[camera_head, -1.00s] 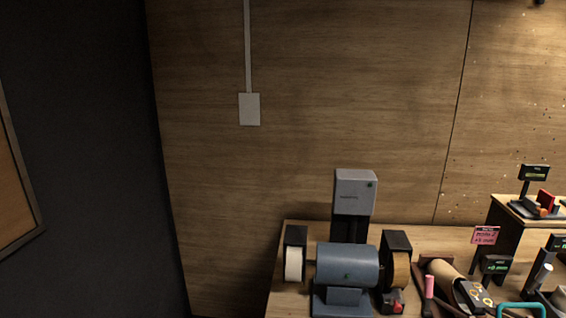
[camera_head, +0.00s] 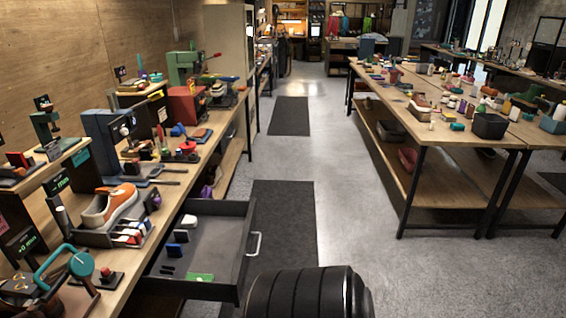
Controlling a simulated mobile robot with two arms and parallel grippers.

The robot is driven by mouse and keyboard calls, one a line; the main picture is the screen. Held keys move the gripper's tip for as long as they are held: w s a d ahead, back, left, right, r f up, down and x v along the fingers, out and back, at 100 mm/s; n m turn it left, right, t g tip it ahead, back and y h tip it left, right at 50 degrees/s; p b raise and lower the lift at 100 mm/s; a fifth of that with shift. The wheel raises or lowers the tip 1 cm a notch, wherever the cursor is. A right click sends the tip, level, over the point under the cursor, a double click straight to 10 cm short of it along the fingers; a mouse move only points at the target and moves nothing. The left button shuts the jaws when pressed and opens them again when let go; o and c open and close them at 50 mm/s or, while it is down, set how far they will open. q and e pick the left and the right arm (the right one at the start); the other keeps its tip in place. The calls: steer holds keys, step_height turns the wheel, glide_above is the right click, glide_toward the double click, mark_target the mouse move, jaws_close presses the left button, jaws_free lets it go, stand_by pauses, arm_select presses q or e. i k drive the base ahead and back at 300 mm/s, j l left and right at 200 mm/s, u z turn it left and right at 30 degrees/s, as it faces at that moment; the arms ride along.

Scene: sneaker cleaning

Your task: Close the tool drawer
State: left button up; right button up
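The tool drawer (camera_head: 238,208) is open. It sticks out to the right from under the left workbench, over the dark floor mat. Its light metal handle (camera_head: 255,244) is on the right-hand front panel. Inside lie small blue, white and green items, with much of the tray bare. A black ribbed rounded part, likely mine, shows at the bottom centre, just below the drawer's near corner. Neither gripper is in view.
The left workbench (camera_head: 150,232) is crowded with tools, machines and a shoe (camera_head: 110,207). Dark mats (camera_head: 285,222) lie along the grey aisle floor (camera_head: 340,190), which is clear. A long table (camera_head: 440,132) with many items stands on the right.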

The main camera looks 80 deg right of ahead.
mark_target(221, 244)
steer(key=z, duration=2.1)
